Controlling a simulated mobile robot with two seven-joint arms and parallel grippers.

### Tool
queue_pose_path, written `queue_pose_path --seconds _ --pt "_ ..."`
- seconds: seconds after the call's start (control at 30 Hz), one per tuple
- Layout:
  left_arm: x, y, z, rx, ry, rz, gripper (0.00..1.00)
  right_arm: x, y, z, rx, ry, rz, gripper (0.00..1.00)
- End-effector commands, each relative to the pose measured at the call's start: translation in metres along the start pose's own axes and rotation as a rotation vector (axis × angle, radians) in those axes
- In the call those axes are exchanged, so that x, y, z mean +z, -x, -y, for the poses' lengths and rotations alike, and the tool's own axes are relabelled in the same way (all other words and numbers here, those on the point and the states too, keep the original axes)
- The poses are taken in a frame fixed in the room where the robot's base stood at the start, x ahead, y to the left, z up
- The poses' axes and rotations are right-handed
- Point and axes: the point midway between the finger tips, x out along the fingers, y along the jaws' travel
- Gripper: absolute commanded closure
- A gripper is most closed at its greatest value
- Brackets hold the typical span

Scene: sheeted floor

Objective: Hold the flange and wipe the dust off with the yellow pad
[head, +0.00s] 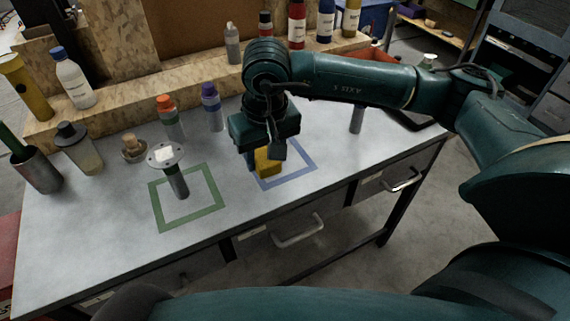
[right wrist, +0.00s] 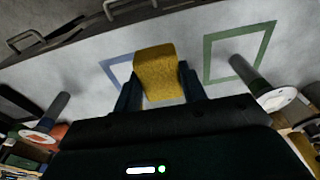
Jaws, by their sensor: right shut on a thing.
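The flange (head: 163,168) stands upright on its grey stem inside the green square outline. Its round plate is on top, with a white patch of dust in the middle. It also shows at the right of the right wrist view (right wrist: 249,76). My right gripper (head: 264,158) points down over the blue square outline and is shut on the yellow pad (head: 267,163). The pad sits between both fingers in the right wrist view (right wrist: 157,75). I cannot tell whether the pad touches the table. My left gripper is not in view.
The table (head: 120,240) is clear in front of the squares. Behind the flange stand an orange-capped bottle (head: 170,120), a purple-capped bottle (head: 212,108) and a small brown knobbed object (head: 132,149). A dark cup (head: 38,172) stands far left. A grey post (head: 357,119) stands right, partly behind my arm.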

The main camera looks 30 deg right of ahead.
Motion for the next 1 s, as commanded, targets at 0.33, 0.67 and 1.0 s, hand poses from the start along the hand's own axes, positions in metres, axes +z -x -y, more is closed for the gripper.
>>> queue_pose_path --seconds 0.33,0.67,1.0 --pt "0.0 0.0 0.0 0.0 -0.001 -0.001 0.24 -0.093 0.054 0.114 -0.01 0.003 -0.005 0.77" --pt "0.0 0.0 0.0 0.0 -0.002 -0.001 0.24 -0.111 0.085 0.168 0.008 0.011 0.007 0.77" --pt "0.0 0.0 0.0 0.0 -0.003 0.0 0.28 -0.112 0.086 0.17 0.009 0.011 0.008 0.77"
